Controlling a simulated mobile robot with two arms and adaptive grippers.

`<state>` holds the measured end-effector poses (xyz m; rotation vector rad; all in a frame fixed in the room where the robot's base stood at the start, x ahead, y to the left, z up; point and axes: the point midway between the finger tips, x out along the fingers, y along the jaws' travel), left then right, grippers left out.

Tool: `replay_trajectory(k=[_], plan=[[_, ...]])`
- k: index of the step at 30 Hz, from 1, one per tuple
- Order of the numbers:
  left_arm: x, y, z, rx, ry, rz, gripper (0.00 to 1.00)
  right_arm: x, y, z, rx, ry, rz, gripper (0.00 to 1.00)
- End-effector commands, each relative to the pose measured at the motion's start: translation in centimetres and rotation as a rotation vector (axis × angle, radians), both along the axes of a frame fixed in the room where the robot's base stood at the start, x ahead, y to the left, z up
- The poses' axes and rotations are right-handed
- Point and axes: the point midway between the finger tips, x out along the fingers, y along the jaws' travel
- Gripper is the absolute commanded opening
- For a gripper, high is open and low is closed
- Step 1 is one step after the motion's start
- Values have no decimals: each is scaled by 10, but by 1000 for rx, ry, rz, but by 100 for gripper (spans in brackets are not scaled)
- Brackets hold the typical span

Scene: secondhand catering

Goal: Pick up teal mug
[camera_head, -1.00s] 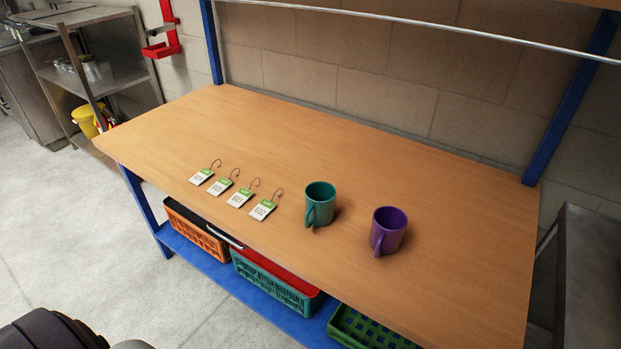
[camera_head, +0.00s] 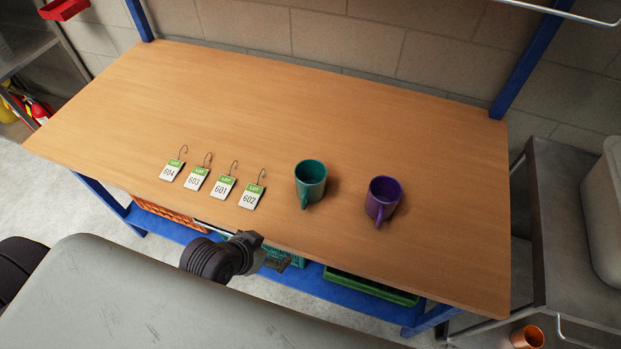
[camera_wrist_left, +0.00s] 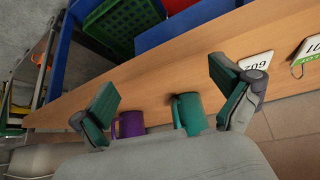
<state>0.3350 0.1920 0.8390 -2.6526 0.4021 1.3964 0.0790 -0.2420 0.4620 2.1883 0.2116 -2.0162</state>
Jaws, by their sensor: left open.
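The teal mug (camera_head: 311,178) stands upright on the wooden table, its handle toward the front edge. A purple mug (camera_head: 384,197) stands upright to its right. My left gripper (camera_head: 278,257) is in front of the table's front edge in the head view, below and left of the teal mug, apart from it. In the left wrist view, the open left gripper (camera_wrist_left: 165,98) has its two fingers spread, with the teal mug (camera_wrist_left: 190,112) and the purple mug (camera_wrist_left: 130,124) visible between them, beyond the fingers. Nothing is held. My right gripper is not in view.
Several lot tags with hooks, one marked 602 (camera_head: 252,197), lie left of the teal mug. The back of the wooden table (camera_head: 270,90) is clear. A green crate (camera_head: 372,288) sits on the lower blue shelf. A metal cart (camera_head: 560,200) stands at the right.

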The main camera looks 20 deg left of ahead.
Motion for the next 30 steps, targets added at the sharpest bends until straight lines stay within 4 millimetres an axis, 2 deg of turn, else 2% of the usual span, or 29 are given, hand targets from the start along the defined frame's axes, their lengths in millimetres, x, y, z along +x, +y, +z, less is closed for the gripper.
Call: replay_trajectory(k=[1,3,12,19,30], plan=[[7,-2,35,-17,-67,-26,100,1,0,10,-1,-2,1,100],[21,-6,62,-54,-180,-62,100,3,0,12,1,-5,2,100],[61,4,91,-141,-462,-66,100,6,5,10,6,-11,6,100],[82,9,98,-161,-555,-47,100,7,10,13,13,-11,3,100],[139,-12,73,-161,-553,-47,100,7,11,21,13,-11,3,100]])
